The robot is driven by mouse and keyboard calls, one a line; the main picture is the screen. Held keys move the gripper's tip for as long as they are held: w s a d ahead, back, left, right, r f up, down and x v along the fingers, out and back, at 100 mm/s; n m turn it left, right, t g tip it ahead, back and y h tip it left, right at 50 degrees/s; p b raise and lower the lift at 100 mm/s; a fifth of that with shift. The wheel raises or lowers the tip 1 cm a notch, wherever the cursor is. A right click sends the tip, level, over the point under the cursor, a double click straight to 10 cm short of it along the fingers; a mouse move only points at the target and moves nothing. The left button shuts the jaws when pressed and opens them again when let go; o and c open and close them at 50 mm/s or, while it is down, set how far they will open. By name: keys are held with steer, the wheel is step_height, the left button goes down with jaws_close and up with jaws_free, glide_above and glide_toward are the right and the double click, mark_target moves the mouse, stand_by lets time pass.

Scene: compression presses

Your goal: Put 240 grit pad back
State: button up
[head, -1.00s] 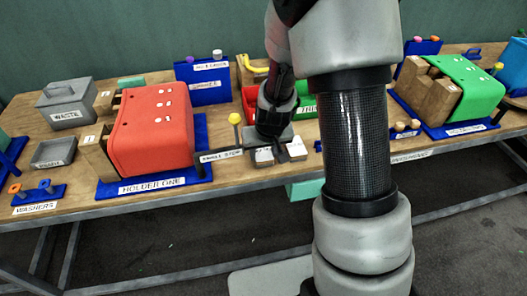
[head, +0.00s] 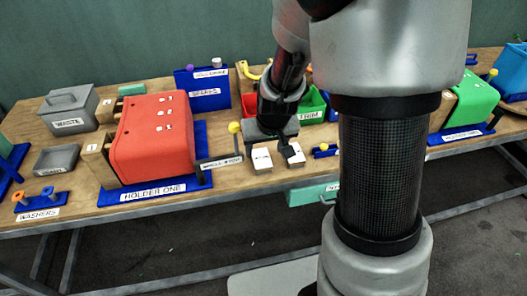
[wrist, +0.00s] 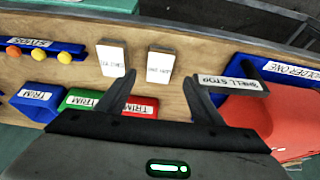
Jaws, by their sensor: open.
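The red holder one (head: 150,135) stands left of the blocks, with the small stop sign (head: 220,162) beside it. Red and green trim bins (head: 312,108) are behind my gripper. A green drawer (head: 312,194) hangs below the table edge. Waste and washers items are at far left.

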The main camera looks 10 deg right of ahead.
steer(key=s+r+t, duration=0.1)
steer(key=s+r, duration=1.8)
steer(key=r, duration=0.2)
steer(key=shift+s+d+p, duration=0.3)
steer(key=shift+s, duration=0.1)
steer(key=shift+r, duration=0.1)
step_height(320, 180, up, 4)
steer(key=p, duration=0.4)
steer(key=shift+r, duration=0.15)
